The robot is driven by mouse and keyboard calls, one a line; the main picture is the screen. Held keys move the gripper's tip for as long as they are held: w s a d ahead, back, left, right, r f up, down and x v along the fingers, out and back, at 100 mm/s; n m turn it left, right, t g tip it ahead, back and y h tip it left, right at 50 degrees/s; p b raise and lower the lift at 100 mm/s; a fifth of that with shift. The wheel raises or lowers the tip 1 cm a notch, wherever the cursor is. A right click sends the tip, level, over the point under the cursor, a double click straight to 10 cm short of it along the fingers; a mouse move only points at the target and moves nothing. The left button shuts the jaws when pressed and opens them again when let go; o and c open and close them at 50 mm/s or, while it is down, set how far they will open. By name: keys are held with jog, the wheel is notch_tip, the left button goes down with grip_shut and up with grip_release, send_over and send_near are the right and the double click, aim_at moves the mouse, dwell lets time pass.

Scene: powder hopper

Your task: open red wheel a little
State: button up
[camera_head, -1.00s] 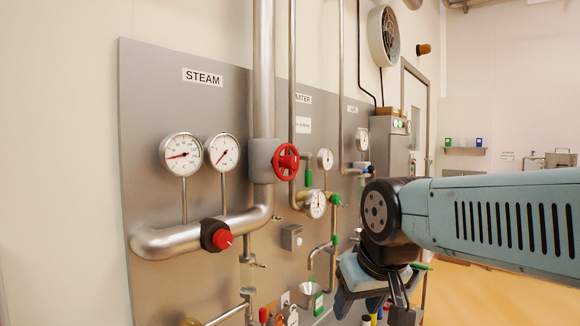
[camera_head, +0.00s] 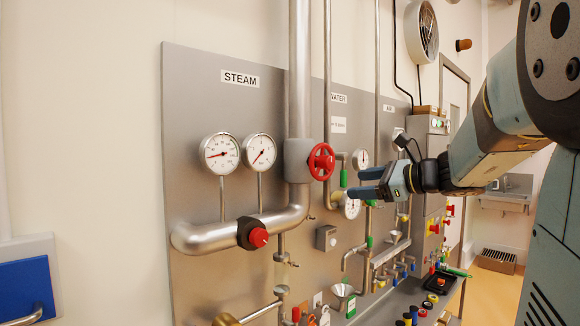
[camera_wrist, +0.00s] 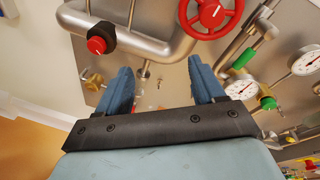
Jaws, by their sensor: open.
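The red wheel (camera_head: 321,161) is a spoked handwheel on a grey valve body on the thick vertical steam pipe. It also shows at the top of the wrist view (camera_wrist: 212,14). My gripper (camera_head: 362,183) is to the right of the wheel and slightly lower in the head view, with its blue fingers pointing left. In the wrist view my gripper (camera_wrist: 160,82) is open and empty, and its fingertips are apart from the wheel. The wheel is beyond the right finger.
A red knob (camera_head: 258,237) sits on the horizontal steam pipe (camera_head: 200,236). Two gauges (camera_head: 221,153) stand above it. Right of the wheel are thinner pipes, small gauges (camera_head: 351,208) and green-handled valves. A blue-fronted box (camera_head: 25,288) is at lower left.

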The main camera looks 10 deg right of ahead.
aim_at(332, 165)
jog(key=w+d+r+m+t, duration=0.3)
jog(key=d, duration=0.2)
jog(key=x, duration=1.3)
jog(key=shift+w+a, duration=0.2)
jog(key=shift+a, duration=0.2)
jog(key=shift+c, duration=0.2)
jog(key=c, duration=1)
